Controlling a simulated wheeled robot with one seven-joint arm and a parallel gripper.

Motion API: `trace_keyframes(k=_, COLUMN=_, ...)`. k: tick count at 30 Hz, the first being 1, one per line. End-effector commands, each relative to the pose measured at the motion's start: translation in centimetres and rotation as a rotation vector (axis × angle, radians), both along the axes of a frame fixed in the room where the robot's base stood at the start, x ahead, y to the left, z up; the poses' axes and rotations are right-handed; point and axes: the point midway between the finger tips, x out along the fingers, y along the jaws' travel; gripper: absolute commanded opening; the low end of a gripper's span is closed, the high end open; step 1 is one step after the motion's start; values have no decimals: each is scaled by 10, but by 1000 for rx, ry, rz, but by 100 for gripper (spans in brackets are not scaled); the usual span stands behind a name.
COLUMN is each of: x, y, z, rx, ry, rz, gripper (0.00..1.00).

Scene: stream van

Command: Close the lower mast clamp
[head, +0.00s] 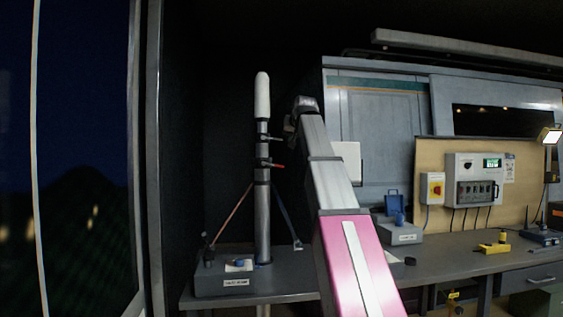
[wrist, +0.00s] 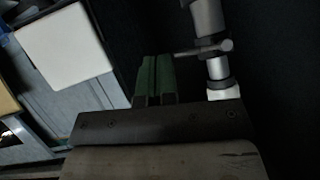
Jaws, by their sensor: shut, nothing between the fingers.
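The mast (head: 262,215) stands upright behind the bench edge, a grey tube with a white top (head: 262,95). The lower mast clamp (head: 271,163) has a red lever sticking out to the right. Above it, an upper clamp (head: 267,137) has a short lever also pointing right. In the wrist view the mast (wrist: 207,18) appears upside down, with one clamp lever (wrist: 205,48) crossing it. My gripper (wrist: 153,80) is shut and empty, with green fingers side by side, apart from the mast. In the head view its fingertips are hard to make out beside my wrist.
A grey box (head: 224,284) stands on the bench by the mast's foot, with struts (head: 232,215) running up to the mast. A blue-topped box (head: 398,232), a yellow tool (head: 495,246) and a control panel (head: 475,180) are to the right. A white panel (wrist: 65,47) shows in the wrist view.

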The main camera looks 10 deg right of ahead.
Motion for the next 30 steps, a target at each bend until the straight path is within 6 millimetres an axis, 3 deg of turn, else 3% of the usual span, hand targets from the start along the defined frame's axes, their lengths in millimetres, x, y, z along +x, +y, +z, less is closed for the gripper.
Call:
trace_keyframes(k=13, x=9, y=1, z=-6, rx=0, ry=2, rz=0, gripper=0)
trace_keyframes(k=27, x=79, y=9, z=-51, rx=1, ry=2, rz=1, gripper=0)
trace_keyframes(k=30, x=85, y=11, z=-65, rx=1, ry=2, rz=1, gripper=0)
